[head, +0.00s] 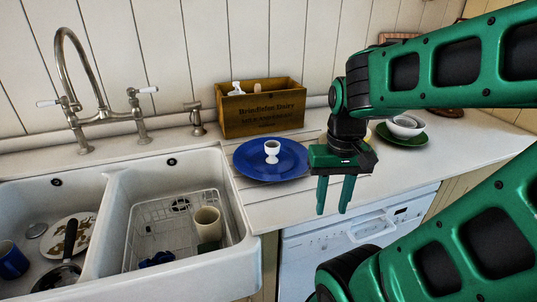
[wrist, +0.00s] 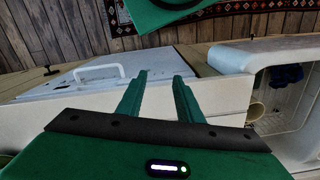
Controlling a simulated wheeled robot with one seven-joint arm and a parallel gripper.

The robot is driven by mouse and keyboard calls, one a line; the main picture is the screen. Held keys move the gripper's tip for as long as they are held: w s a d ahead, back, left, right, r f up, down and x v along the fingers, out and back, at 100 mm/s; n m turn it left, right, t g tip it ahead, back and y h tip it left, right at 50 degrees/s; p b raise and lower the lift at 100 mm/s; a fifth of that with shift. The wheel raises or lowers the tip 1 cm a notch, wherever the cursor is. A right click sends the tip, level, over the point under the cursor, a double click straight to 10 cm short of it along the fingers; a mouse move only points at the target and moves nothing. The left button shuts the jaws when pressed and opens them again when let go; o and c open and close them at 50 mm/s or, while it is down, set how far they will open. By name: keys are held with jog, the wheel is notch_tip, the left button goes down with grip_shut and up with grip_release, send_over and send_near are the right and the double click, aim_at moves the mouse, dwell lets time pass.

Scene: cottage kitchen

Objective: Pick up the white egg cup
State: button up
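The white egg cup (head: 271,151) stands upright on a round blue plate (head: 245,162) on the counter, left of my gripper in the head view. My gripper (head: 334,211) points down in front of the counter edge, to the right of the plate and nearer the camera. Its two green fingers are apart with nothing between them. In the wrist view the gripper (wrist: 160,82) is also open and empty, over the dishwasher front and the sink's side. The egg cup does not show in the wrist view.
A wooden crate (head: 262,112) stands behind the plate. White bowls (head: 405,126) on a green plate (head: 402,140) are at the right, behind my arm. The double sink (head: 229,256) with a wire rack (head: 142,236) and tall tap (head: 66,60) is at the left.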

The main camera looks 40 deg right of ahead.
jog(key=o, duration=0.5)
jog(key=shift+s+r, duration=0.25)
jog(key=shift+s, duration=0.1)
jog(key=m+t+y, duration=0.4)
jog(key=m+t, duration=0.1)
jog(key=m, duration=1.6)
send_near(275, 142)
jog(key=shift+m, duration=0.3)
jog(key=shift+s+a+x, duration=0.2)
jog(key=shift+a+x, duration=0.1)
jog(key=shift+x, duration=1.15)
jog(key=shift+s+a+x, duration=0.2)
jog(key=shift+a+x, duration=0.1)
jog(key=shift+x, duration=1.15)
jog(key=shift+s+a+x, duration=0.2)
jog(key=shift+a+x, duration=0.1)
jog(key=shift+x, duration=1.15)
